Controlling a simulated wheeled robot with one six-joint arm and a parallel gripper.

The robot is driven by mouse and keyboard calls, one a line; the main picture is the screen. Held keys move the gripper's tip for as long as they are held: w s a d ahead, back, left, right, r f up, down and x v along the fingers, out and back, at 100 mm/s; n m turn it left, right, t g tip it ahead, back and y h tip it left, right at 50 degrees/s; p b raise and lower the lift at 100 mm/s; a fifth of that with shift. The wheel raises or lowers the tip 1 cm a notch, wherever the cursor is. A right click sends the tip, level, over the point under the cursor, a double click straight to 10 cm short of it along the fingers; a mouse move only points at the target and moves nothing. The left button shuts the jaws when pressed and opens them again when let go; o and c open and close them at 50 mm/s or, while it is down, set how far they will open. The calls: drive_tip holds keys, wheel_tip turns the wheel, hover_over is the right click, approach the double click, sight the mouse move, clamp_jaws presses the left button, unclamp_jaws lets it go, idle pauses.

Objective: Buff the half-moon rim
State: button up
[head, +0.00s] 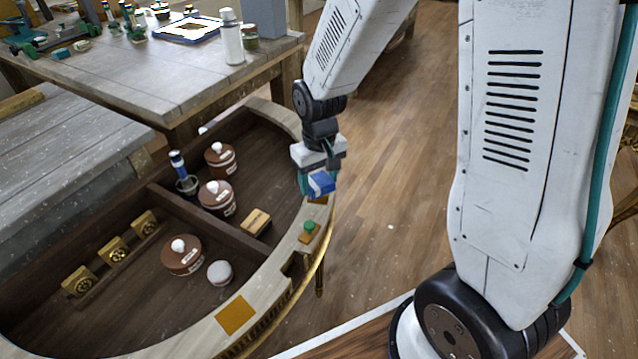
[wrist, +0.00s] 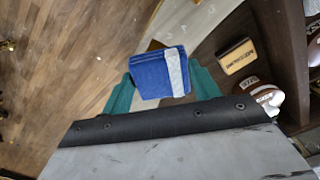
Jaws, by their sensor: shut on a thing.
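The half-moon rim (head: 266,289) is a pale curved band with a gilt outer edge around a dark recessed console top. It also shows as a pale strip in the wrist view (wrist: 208,20). My gripper (head: 317,181) is at the rim's right-hand stretch, its teal fingers shut on a blue pad (head: 322,184). In the wrist view the pad (wrist: 152,74) is blue with a whitish stripe and sits between the fingers. The pad is over or close to the rim; I cannot tell whether it touches.
Inside the console stand brown lidded pots (head: 183,255), a white-topped jar (head: 220,272), a small labelled block (head: 256,221) and a cup with a blue-handled tool (head: 186,183). An orange square (head: 236,315) and a green-knobbed piece (head: 308,231) lie on the rim. A workbench (head: 150,75) stands behind.

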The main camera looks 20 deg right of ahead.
drive_tip(key=shift+r, duration=2.6)
drive_tip(key=shift+s, duration=0.1)
